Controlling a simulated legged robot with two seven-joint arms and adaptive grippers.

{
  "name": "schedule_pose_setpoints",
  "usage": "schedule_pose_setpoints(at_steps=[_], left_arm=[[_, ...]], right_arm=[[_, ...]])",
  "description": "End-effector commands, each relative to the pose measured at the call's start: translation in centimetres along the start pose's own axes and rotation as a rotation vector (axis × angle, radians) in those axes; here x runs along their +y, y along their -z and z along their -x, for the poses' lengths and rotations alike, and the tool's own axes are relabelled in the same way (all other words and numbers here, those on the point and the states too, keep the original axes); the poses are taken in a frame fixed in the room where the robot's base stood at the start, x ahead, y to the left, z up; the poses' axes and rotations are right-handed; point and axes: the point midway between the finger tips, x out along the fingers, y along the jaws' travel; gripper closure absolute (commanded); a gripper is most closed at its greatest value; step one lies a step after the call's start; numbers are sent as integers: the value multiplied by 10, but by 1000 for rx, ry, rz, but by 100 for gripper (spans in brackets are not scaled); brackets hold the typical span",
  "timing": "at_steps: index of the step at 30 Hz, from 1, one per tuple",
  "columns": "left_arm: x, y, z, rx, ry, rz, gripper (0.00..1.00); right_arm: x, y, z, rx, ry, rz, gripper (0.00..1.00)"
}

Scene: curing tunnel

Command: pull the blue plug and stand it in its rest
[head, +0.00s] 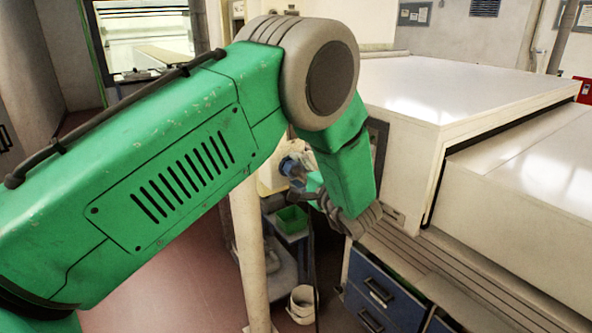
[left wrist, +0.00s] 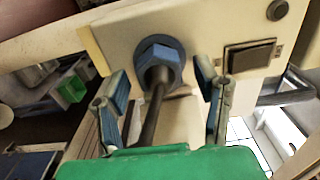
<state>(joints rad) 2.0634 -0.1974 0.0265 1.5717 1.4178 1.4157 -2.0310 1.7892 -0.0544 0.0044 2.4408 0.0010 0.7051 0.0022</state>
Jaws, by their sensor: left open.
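The blue plug (left wrist: 161,56) sits in a cream panel (left wrist: 118,38) in the left wrist view, with a six-sided collar and a dark cable running back toward me. My left gripper (left wrist: 158,78) is open, its fingers on either side of the plug and cable with visible gaps. In the head view the plug (head: 290,166) shows small beyond my green arm, and the left gripper (head: 306,186) is partly hidden by my forearm. I cannot make out the plug's rest in either view. My right gripper is not in view.
A dark rectangular fitting (left wrist: 250,57) and a round knob (left wrist: 277,10) are on the panel right of the plug. A large white machine (head: 450,85) stands at right, above blue drawers (head: 384,296).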

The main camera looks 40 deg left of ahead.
Motion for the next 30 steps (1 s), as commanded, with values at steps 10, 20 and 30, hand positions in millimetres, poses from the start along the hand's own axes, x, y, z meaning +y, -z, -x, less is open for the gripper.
schedule_pose_setpoints(at_steps=[10, 20, 30], left_arm=[[-1, 0, 0, -1, 0, 0, 44], [-1, 1, 2, 0, -1, -1, 46], [-1, 0, 1, 0, 0, 0, 31]], right_arm=[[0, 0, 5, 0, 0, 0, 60], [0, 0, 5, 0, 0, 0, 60], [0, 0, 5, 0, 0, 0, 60]])
